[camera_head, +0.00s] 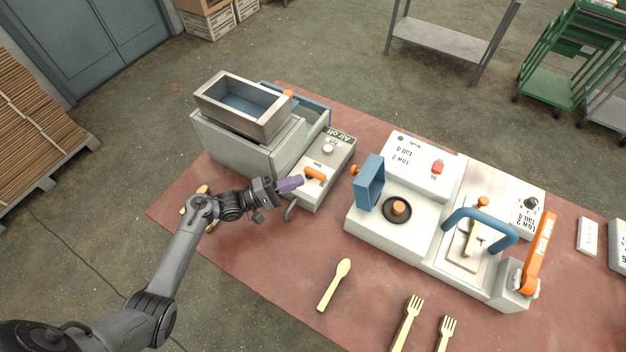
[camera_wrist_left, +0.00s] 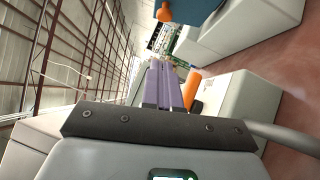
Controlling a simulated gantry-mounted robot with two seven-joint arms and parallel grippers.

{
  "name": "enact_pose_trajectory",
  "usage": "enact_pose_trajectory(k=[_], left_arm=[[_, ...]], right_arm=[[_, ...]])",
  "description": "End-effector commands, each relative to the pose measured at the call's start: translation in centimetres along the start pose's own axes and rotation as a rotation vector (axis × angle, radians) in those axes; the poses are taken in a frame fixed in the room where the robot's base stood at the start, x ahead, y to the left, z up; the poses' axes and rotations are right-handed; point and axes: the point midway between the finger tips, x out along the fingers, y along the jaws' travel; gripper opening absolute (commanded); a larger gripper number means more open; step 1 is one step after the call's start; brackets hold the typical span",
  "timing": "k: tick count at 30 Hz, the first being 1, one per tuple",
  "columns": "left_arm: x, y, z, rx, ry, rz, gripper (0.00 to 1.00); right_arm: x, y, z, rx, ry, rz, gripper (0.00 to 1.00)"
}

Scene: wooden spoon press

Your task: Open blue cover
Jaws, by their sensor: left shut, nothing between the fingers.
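A blue rectangular cover-like part (camera_head: 369,183) stands upright on the left side of the white press machine, with an orange knob (camera_head: 354,170) beside it. A blue part with an orange knob also shows at the top of the left wrist view (camera_wrist_left: 192,8). A blue arched handle (camera_head: 480,222) is on the machine's right half. My left gripper (camera_head: 298,182) has purple fingers, shut and empty. It is left of the upright blue part, apart from it, close to the orange lever (camera_head: 315,173) on the grey control box. The fingers also show in the left wrist view (camera_wrist_left: 165,72).
A hopper (camera_head: 243,103) stands on the grey unit behind my left gripper. A wooden spoon (camera_head: 335,284) and wooden forks (camera_head: 407,322) lie on the reddish table (camera_head: 270,250). An orange lever (camera_head: 540,255) rises at the machine's right end. The table's front left is mostly clear.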

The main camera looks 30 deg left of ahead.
Motion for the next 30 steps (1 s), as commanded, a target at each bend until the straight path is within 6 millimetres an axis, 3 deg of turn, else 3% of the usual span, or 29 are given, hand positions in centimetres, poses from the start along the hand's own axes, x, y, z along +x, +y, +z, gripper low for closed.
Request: enact_pose_trajectory(k=[16, 21, 30], left_arm=[[9.3, 0.1, 0.0, 0.001, 0.0, 0.002, 0.0], [10.8, 0.1, 1.7, 0.001, 0.001, 0.0, 0.0], [11.9, 0.0, 2.8, 0.003, 0.002, -0.001, 0.0]], right_arm=[[0.3, -0.1, 0.0, 0.004, 0.004, -0.002, 0.57], [-0.2, 0.0, -0.2, 0.001, 0.005, 0.0, 0.57], [-0.4, 0.2, -0.2, -0.006, 0.003, 0.006, 0.57]])
